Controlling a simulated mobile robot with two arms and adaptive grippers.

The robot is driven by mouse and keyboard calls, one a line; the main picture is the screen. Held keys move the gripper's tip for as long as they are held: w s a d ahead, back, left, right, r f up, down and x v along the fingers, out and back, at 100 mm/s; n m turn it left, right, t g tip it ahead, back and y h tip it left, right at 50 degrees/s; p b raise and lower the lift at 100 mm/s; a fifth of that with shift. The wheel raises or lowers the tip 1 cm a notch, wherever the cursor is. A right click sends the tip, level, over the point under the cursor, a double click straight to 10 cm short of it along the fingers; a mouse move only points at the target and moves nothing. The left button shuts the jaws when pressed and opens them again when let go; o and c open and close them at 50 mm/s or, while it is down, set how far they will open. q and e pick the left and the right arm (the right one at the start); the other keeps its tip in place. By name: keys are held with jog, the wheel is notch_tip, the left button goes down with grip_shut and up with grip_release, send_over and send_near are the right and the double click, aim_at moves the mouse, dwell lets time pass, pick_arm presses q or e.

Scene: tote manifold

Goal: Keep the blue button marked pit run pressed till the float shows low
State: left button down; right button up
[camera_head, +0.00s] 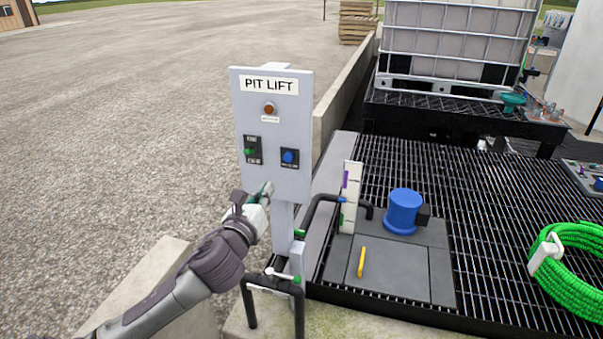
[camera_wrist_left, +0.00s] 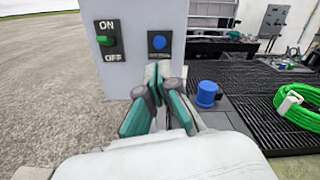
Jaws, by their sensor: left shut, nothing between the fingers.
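The grey panel marked PIT LIFT (camera_head: 272,170) stands on a post at the middle of the head view. Its blue button (camera_head: 290,157) sits at the right on a black plate, and it also shows in the left wrist view (camera_wrist_left: 159,42). My left gripper (camera_head: 267,188) is shut and empty, just below the blue button. In the left wrist view its fingertips (camera_wrist_left: 157,70) point up towards the button, with a visible gap below it. My right gripper is not in view.
A green-handled ON/OFF switch (camera_head: 250,152) and an orange lamp (camera_head: 269,109) are on the same panel. A blue motor (camera_head: 404,211), a yellow handle (camera_head: 361,262) and black pipes stand on the grating. A green hose coil (camera_head: 570,290) lies at the right.

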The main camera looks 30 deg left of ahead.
pick_arm(q)
jog(key=n, duration=0.5)
jog(key=s+n, duration=0.1)
jog(key=n, duration=0.8)
jog(key=shift+s+d+f+n, duration=0.15)
jog(key=shift+n, duration=0.25)
jog(key=p, duration=0.5)
send_near(288, 159)
jog(key=x, duration=0.6)
jog(key=shift+w, duration=0.7)
